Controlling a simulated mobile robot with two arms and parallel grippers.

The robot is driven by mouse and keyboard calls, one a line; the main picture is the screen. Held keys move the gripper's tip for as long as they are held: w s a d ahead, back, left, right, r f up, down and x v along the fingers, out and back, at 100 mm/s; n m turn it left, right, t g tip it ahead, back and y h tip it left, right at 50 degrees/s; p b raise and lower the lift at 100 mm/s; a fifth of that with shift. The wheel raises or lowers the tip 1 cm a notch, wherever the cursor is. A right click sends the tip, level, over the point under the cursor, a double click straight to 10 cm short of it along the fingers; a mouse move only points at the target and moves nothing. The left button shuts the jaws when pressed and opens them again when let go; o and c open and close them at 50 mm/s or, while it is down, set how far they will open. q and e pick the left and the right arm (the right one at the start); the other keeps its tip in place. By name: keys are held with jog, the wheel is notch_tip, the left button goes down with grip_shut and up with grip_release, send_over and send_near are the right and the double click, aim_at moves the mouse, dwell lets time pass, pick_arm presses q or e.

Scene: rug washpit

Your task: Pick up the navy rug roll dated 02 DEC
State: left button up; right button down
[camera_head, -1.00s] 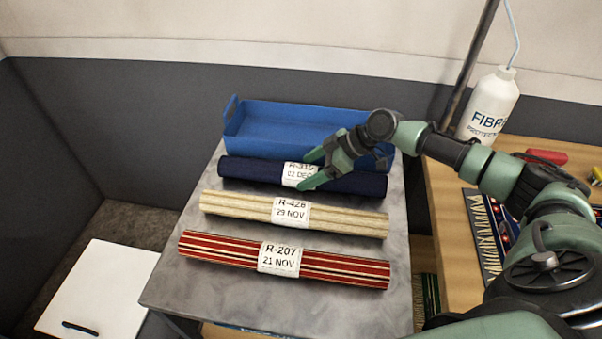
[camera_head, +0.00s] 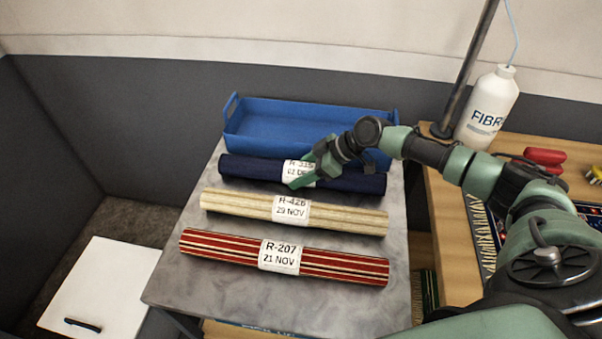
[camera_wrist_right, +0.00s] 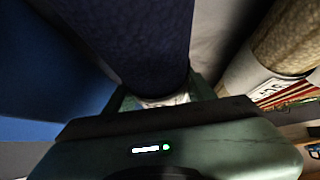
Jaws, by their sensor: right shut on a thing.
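The navy rug roll (camera_head: 245,169) lies across the back of the grey table, just in front of the blue tray. Its white label reads R-315 or similar and 02 DEC, partly hidden by my gripper. My right gripper (camera_head: 303,174) is shut on the navy roll at its label. In the right wrist view the navy roll (camera_wrist_right: 150,40) runs between the fingers (camera_wrist_right: 165,100), with a bit of label showing. The roll appears still at table level. My left gripper is not in view.
The cream roll (camera_head: 240,205) marked 29 NOV and the red striped roll (camera_head: 220,247) marked 21 NOV lie in front. The blue tray (camera_head: 270,125) stands behind. A white bottle (camera_head: 488,108) stands on the wooden bench (camera_head: 445,230) at right.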

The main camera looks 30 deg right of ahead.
jog(key=shift+r, duration=0.25)
